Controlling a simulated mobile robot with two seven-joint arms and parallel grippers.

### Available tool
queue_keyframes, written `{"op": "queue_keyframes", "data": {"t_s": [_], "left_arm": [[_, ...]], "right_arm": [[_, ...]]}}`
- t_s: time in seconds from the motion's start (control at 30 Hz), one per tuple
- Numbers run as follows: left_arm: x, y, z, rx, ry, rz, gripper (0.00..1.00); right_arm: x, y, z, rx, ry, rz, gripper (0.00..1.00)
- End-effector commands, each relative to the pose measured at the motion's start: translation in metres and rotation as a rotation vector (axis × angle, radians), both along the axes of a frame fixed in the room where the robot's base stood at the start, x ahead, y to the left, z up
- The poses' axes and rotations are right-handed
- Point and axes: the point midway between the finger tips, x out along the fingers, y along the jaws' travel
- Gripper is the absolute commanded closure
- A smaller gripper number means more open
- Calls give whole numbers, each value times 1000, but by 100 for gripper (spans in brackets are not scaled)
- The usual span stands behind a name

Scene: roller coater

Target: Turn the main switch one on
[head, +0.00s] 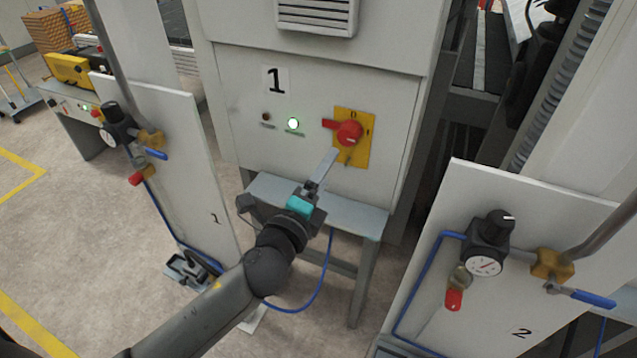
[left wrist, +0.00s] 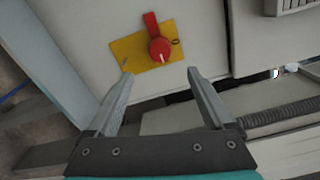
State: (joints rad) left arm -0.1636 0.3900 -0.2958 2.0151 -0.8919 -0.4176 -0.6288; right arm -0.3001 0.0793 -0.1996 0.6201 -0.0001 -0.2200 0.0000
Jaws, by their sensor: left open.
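The main switch one is a red rotary knob (head: 349,133) on a yellow plate (head: 352,155), on the grey cabinet front marked "1". Its red handle points left in the head view. In the left wrist view the red knob (left wrist: 159,48) shows ahead, with its handle toward the top of the picture, on the yellow plate (left wrist: 138,55). My left gripper (head: 327,160) is just below and left of the knob in the head view. In the left wrist view its fingers (left wrist: 160,75) are apart, with nothing between them, and short of the knob. My right gripper is not seen.
A grey stand (head: 340,216) is under the cabinet. White panels with gauges and valves stand left (head: 170,130) and right (head: 540,210) of it.

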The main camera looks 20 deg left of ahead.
Motion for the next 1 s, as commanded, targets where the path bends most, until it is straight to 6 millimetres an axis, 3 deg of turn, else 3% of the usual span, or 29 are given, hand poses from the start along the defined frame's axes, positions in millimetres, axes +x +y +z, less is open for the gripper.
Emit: {"op": "queue_keyframes", "data": {"t_s": [0.23, 0.8, 0.9, 0.97, 1.0], "left_arm": [[-20, 1, -1, 2, 0, 1, 14], [-23, 1, -1, 0, 2, 1, 14], [-22, 3, -19, -22, 33, 7, 14], [-21, 6, -44, -52, 77, 15, 14], [-21, 9, -67, -82, 117, 25, 14]], "right_arm": [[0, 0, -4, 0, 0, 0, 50], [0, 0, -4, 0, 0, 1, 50], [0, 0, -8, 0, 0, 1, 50], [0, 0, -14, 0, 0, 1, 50], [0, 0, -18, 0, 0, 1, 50]]}}
